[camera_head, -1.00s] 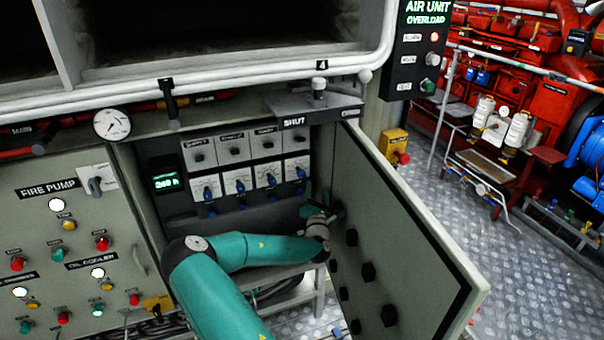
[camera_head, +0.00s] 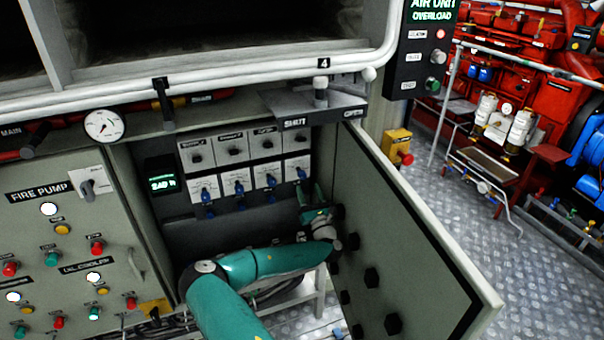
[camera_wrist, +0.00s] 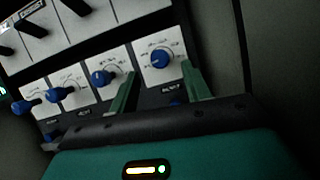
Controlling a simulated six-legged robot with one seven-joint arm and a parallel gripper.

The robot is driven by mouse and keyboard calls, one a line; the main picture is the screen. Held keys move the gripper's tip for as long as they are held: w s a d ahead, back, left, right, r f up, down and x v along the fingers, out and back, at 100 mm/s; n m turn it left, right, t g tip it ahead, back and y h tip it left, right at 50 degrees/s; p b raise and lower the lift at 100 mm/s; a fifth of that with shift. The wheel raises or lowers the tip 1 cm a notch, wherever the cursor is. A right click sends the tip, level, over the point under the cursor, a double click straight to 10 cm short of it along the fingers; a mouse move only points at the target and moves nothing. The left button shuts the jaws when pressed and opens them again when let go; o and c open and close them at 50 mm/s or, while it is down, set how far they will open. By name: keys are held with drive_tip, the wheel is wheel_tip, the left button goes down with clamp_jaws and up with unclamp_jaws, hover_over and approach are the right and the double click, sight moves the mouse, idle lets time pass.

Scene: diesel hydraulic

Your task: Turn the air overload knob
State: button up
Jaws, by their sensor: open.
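Inside the open cabinet, a lower row of white plates carries blue knobs. The rightmost blue knob (camera_head: 301,173) shows in the wrist view (camera_wrist: 160,58), on a plate with a printed dial. Its small label is too blurred to read. My gripper (camera_head: 312,192) is open, its two green fingers pointing toward that plate. In the wrist view, my gripper (camera_wrist: 160,88) has one fingertip below left and the other below right of the knob, apparently not touching it. A sign reading AIR UNIT OVERLOAD (camera_head: 432,12) is on a separate dark box at the upper right.
The open cabinet door (camera_head: 405,225) stands close to the right of my arm, with black knobs on its inner face. A shelf marked SHUT (camera_head: 300,110) overhangs the panel. More blue knobs (camera_wrist: 103,77) sit left of the rightmost one. Metal floor lies beyond the door.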

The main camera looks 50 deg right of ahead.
sight(303, 178)
drive_tip(key=shift+w+d+f, duration=0.15)
drive_tip(key=shift+w, duration=0.15)
drive_tip(key=shift+x, duration=3.55)
drive_tip(key=c, duration=1)
